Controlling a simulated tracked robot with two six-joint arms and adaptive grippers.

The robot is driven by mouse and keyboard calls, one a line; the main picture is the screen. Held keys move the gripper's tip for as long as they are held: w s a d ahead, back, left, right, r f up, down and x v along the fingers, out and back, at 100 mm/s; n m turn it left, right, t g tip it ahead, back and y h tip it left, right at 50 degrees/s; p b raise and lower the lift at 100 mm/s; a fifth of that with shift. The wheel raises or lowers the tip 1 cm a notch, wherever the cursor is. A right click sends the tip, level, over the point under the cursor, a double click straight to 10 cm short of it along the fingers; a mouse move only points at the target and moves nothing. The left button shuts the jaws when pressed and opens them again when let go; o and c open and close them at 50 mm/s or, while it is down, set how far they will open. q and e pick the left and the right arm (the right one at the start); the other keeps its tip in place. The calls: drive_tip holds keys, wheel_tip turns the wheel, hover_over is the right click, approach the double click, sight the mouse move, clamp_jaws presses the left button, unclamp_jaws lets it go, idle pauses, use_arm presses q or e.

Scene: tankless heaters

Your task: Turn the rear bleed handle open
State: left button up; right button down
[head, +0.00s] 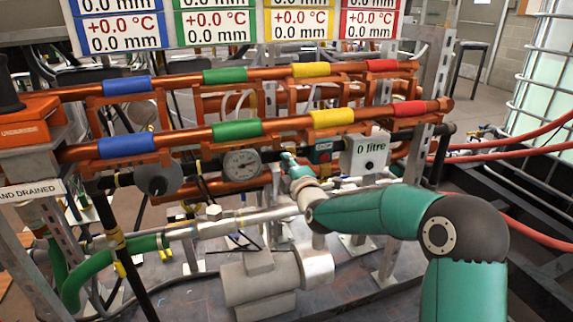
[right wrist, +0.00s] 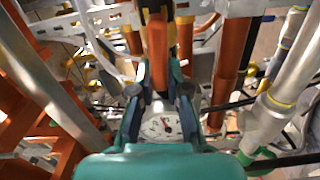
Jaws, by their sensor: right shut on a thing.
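My right gripper (head: 288,157) reaches in among the copper pipes, just right of a round dial gauge. In the right wrist view its two fingers (right wrist: 158,78) are closed around a narrow orange bar (right wrist: 157,48), which looks like the bleed handle. The bar runs up and away between the fingertips. Which of the handles it is, and how far it is turned, I cannot tell. In the head view the handle is hidden behind the gripper and pipes. My left gripper is not in view.
Two copper pipes with coloured bands (head: 237,130) cross above the gripper. A grey pump (head: 258,279) stands below. Red hoses (head: 500,153) lie at right.

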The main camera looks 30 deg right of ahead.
drive_tip(key=shift+a+f, duration=0.25)
drive_tip(key=c, duration=1.1)
unclamp_jaws()
drive_tip(key=shift+c, duration=0.2)
drive_tip(key=shift+d+r, duration=0.1)
drive_tip(key=shift+r, duration=0.05)
drive_tip(key=v, duration=1.2)
